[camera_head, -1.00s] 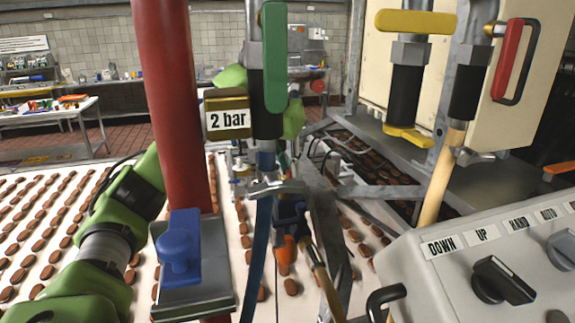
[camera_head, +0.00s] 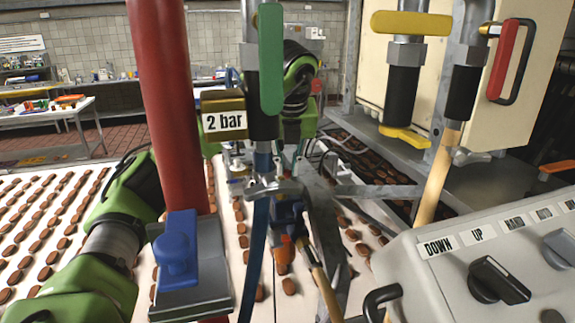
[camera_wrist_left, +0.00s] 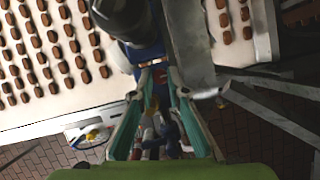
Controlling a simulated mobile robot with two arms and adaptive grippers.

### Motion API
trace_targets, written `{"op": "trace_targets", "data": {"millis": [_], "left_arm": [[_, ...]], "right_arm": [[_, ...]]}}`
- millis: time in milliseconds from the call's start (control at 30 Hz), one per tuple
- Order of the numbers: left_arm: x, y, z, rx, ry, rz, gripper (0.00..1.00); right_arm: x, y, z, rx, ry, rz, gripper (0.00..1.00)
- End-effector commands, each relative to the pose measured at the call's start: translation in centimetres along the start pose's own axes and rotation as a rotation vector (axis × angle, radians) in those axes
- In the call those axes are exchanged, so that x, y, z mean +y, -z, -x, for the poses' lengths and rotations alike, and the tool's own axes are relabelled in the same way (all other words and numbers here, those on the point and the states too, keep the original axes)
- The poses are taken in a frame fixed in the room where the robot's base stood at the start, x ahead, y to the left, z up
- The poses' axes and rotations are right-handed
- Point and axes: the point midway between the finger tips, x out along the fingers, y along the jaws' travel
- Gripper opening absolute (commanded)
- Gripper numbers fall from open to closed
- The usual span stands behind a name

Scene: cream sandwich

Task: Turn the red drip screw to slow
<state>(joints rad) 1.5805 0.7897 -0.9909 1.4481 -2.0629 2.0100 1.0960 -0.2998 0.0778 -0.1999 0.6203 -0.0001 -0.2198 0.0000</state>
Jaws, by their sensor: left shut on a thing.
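My left gripper (camera_wrist_left: 159,72) points at the blue valve body (camera_wrist_left: 147,53) in the left wrist view. Its two fingers are close together, with a small red part (camera_wrist_left: 160,76) between the tips, which looks like the red drip screw. In the head view, my left wrist shows behind the green lever (camera_head: 271,60), and the fingertips are largely hidden. Below, an orange-red piece (camera_head: 286,240) sits at the dark blue valve assembly (camera_head: 288,211); I cannot tell whether it is the same red part. My right gripper is not in view.
A thick red pipe (camera_head: 165,100) stands close to my left arm. The "2 bar" block (camera_head: 224,121), metal bars and hoses crowd the valve. A control box (camera_head: 500,245) is at the right. Rows of brown sandwiches lie on the white belt (camera_head: 20,190).

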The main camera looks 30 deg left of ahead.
Motion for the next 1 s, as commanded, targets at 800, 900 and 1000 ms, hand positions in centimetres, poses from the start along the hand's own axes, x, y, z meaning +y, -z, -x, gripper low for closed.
{"op": "trace_targets", "data": {"millis": [800, 900, 1000], "left_arm": [[0.0, -0.1, 0.3, -0.004, 0.002, 0.003, 0.32], [0.0, -0.2, 1.0, -0.006, 0.003, 0.004, 0.32], [0.0, -0.2, 2.2, -0.008, 0.003, 0.003, 0.32]], "right_arm": [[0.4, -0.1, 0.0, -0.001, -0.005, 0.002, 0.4], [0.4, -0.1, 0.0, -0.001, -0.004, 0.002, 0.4], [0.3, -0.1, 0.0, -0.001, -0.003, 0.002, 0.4]]}}
